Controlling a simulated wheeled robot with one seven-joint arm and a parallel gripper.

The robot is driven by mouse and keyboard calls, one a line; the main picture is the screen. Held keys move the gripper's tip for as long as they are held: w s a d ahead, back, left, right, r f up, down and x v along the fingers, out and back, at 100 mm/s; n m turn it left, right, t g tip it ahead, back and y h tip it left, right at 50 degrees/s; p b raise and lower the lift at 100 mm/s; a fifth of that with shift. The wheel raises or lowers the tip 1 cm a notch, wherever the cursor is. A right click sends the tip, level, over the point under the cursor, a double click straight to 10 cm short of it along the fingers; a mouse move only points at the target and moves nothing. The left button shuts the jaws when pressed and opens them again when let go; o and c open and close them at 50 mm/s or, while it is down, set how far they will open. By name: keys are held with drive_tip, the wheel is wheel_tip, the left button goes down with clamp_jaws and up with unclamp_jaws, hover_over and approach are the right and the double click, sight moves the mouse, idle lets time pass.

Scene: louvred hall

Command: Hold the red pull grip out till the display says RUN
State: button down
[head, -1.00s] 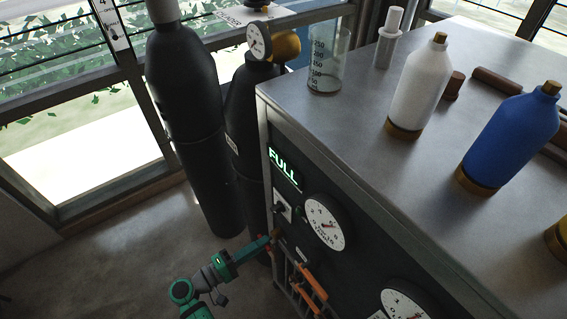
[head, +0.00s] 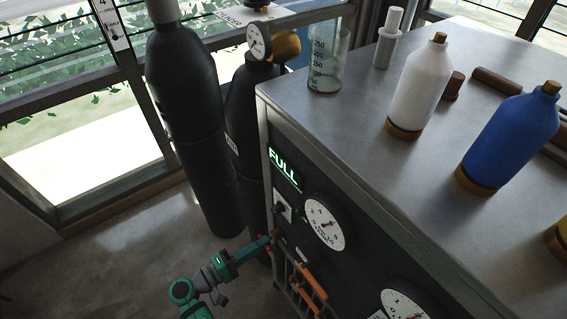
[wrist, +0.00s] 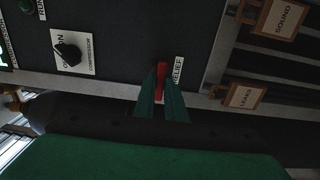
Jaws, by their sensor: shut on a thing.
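The red pull grip (wrist: 160,76) stands out from the dark panel beside a label reading RELIEF in the wrist view. My gripper (wrist: 160,88) is shut on it, with one green finger on each side. In the head view my gripper (head: 268,241) reaches the panel's left part, and the grip is mostly hidden by the fingers. How far the grip is drawn out cannot be told. The display (head: 284,169) on the panel above reads FULL in green letters.
A black selector knob (wrist: 67,53) sits left of the grip. Orange-brown handles (head: 311,281) lie just right of my gripper. A round gauge (head: 324,222) is above them. Black gas cylinders (head: 185,100) stand behind. Bottles, including a blue one (head: 511,140), stand on the metal top.

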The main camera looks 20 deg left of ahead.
drive_tip(key=shift+s+d+f, duration=0.1)
drive_tip(key=shift+f, duration=0.05)
drive_tip(key=c, duration=1.7)
unclamp_jaws()
drive_tip(key=shift+c, duration=0.2)
drive_tip(key=v, duration=0.7)
drive_tip(key=shift+a, duration=0.25)
